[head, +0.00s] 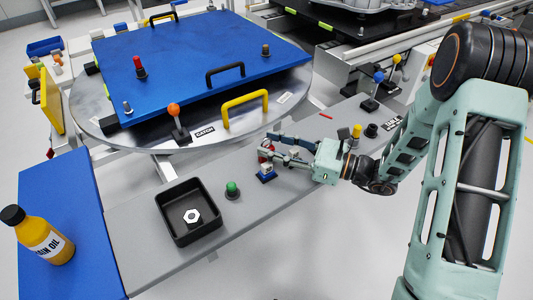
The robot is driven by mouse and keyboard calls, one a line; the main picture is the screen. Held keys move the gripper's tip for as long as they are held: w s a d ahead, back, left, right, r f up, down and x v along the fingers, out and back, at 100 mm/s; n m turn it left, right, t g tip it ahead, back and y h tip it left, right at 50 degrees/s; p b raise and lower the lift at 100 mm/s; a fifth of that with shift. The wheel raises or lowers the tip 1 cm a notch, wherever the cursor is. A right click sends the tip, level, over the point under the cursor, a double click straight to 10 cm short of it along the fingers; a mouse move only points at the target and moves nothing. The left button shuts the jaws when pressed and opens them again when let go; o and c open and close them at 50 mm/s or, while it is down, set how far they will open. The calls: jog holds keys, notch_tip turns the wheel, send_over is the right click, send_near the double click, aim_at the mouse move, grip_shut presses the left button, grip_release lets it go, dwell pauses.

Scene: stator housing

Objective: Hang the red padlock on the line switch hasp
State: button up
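My gripper (266,144) reaches left over the grey bench, roughly level, and its two fingers look spread apart. A small red thing (264,157), which may be the red padlock, shows at the tip of the nearer finger, above a small blue block (266,177) on the bench. The finger partly hides it, and I cannot tell whether the gripper touches it. I cannot make out the line switch hasp for certain. A small red piece (50,153) shows below the yellow panel at the far left, too small to identify.
A black tray (176,233) with a nut and a green button (232,189) stand left of my gripper. An oil bottle (45,236) is at lower left. Behind is a round table with a blue plate (200,60), a yellow handle (245,107) and an orange-knobbed lever (174,110).

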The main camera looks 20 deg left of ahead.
jog(key=shift+w+a, duration=0.15)
jog(key=shift+a, duration=1.25)
jog(key=shift+c, duration=0.4)
grip_shut()
